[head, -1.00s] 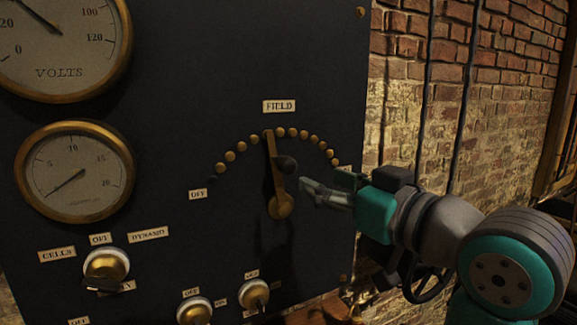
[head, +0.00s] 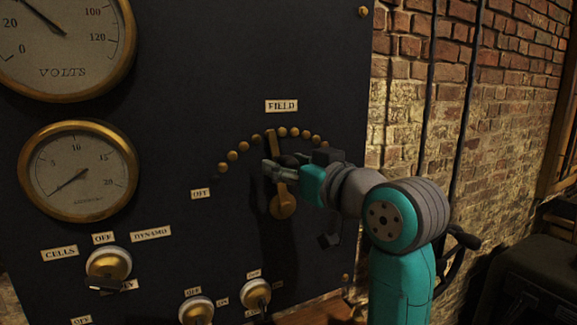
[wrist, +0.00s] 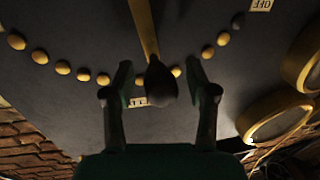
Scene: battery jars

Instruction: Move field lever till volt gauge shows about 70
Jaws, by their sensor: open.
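The brass field lever (head: 281,189) stands nearly upright on the dark panel under the FIELD label (head: 281,105), its tip near the middle of the arc of brass studs. Its dark knob (wrist: 161,84) shows in the wrist view between the two fingers of my gripper (wrist: 160,90). The fingers are open on either side of the knob, with gaps visible. In the head view my gripper (head: 274,168) is at the lever and partly hides the knob. The volt gauge (head: 62,45) is cut off at the top left; its needle points up and left, between 20 and the hidden upper marks.
A smaller gauge (head: 78,170) sits below the volt gauge. A CELLS/DYNAMO switch (head: 108,264) and two lower knobs (head: 196,309) (head: 256,293) stick out of the panel. A brick wall (head: 510,90) with vertical pipes is to the right.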

